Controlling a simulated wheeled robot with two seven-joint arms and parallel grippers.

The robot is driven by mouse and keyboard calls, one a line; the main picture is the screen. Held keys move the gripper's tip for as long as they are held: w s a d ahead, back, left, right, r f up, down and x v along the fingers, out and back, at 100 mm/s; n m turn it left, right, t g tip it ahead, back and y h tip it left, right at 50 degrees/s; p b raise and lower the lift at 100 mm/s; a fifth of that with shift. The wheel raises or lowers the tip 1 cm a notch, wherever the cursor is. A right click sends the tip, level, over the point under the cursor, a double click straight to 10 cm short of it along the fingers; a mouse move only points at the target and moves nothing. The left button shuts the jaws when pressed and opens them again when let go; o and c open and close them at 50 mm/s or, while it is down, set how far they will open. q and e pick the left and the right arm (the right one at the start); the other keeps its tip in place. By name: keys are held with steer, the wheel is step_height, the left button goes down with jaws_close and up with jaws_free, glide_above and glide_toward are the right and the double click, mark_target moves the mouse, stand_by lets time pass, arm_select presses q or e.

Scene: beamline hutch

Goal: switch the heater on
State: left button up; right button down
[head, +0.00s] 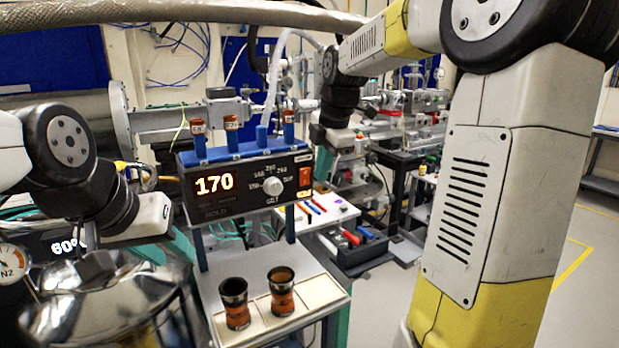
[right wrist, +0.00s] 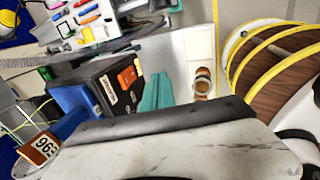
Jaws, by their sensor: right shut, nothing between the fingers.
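The heater (head: 240,190) is a black box with a blue top block; its display glows 170. A round grey knob (head: 272,186) is on its front, with an orange-red rocker switch (head: 306,178) to the right. I cannot tell which way the rocker is tipped. In the right wrist view the switch (right wrist: 128,76) shows on the dark box. My right gripper (head: 323,163) is shut and empty, just right of the switch; its teal fingers (right wrist: 155,95) show beside the box, apparently apart from it. My left gripper (head: 168,248) looks open and empty, left of the heater.
Labelled vials (head: 231,130) stand in the heater's top. Two amber jars (head: 235,303) stand on the pale shelf below. A shiny metal vessel (head: 100,295) is at lower left, and a tool tray (head: 360,250) lies behind. Open floor lies at the right.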

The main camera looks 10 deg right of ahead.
steer(key=s+v, duration=0.1)
steer(key=v, duration=0.5)
steer(key=shift+d+f, duration=0.2)
steer(key=shift+f, duration=0.1)
steer(key=shift+s, duration=0.1)
steer(key=s+f+m+t, duration=0.1)
steer(key=s+f+m, duration=0.3)
steer(key=s+m, duration=0.6)
steer(key=s+a+f+m+t+y, duration=0.1)
steer(key=s+f+m, duration=0.3)
steer(key=s+m, duration=0.6)
steer(key=shift+a+m+t, duration=0.25)
steer(key=shift+m+t, duration=0.05)
steer(key=shift+m, duration=0.4)
